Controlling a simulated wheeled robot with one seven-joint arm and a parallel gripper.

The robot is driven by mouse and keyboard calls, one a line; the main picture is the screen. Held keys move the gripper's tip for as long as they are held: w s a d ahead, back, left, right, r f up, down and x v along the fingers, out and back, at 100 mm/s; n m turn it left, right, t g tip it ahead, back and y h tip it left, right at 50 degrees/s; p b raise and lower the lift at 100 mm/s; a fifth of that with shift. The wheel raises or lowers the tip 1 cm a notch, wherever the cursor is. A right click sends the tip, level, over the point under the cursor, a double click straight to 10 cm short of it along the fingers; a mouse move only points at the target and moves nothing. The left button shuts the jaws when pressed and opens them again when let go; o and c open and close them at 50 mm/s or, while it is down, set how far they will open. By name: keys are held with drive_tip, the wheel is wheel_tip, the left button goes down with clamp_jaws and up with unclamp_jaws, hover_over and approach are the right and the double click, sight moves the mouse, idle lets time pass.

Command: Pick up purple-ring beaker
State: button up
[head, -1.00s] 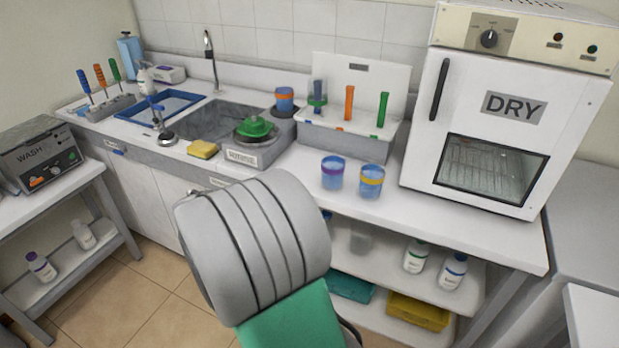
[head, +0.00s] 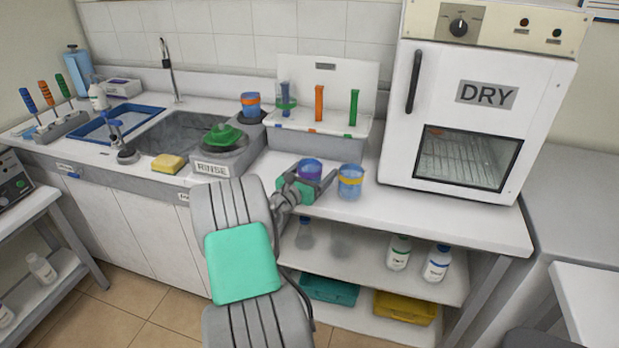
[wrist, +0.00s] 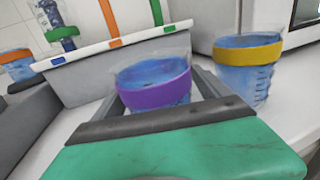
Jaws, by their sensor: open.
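The purple-ring beaker (head: 310,171) is a clear cup with blue contents and a purple band, standing upright on the counter left of the yellow-ring beaker. In the wrist view the purple-ring beaker (wrist: 155,84) is just ahead of my gripper. My gripper (head: 318,186) is open, low over the counter, with its fingers reaching to either side of the purple-ring beaker. One finger shows to the right of the beaker in the wrist view. The lower part of the beaker is hidden behind the gripper, and contact cannot be told.
The yellow-ring beaker (head: 350,182) stands close on the right, near the counter's front edge. A grey rack (head: 310,140) with colored tubes is behind. The rinse basin (head: 211,168) is left, and the DRY oven (head: 455,150) right. The counter before the oven is clear.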

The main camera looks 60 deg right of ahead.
drive_tip(key=c, duration=1.5)
